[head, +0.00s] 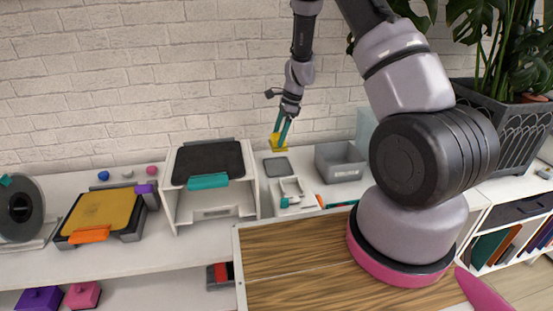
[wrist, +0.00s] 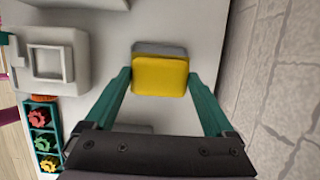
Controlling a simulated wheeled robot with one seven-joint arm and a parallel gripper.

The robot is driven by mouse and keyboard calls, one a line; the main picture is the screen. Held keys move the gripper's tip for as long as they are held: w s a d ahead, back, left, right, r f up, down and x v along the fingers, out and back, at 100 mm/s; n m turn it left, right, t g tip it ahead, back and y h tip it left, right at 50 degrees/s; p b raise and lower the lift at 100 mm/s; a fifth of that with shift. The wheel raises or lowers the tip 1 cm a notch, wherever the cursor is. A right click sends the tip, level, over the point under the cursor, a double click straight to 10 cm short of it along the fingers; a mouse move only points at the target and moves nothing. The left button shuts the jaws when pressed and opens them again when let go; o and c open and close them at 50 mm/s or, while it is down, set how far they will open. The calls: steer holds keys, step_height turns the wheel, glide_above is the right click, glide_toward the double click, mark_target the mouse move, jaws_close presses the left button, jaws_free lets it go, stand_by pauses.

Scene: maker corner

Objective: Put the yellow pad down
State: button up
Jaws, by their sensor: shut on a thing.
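My gripper (head: 281,135) is shut on the yellow pad (head: 277,146), with its teal fingers at the pad's sides. The pad is held over the white counter, near the brick wall. In the wrist view, the yellow pad (wrist: 160,76) is between the two fingertips (wrist: 158,72). A grey edge (wrist: 160,48) shows just past it; I cannot tell whether it belongs to the pad or lies below. In the head view, a flat dark grey square (head: 278,167) lies on the counter below the pad. The pad's underside is hidden.
A white machine with a black lid (head: 209,160) stands left of the gripper. A grey bin (head: 340,172) stands to the right. A small white device (head: 291,190) is in front, also in the wrist view (wrist: 50,62). A teal rack with gears (wrist: 42,130) is nearby.

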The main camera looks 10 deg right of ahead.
step_height(320, 180, down, 9)
steer(key=shift+r, duration=0.1)
stand_by(0.3)
steer(key=shift+f, duration=0.2)
steer(key=o, duration=1.2)
steer(key=shift+c, duration=0.2)
steer(key=shift+r, duration=0.15)
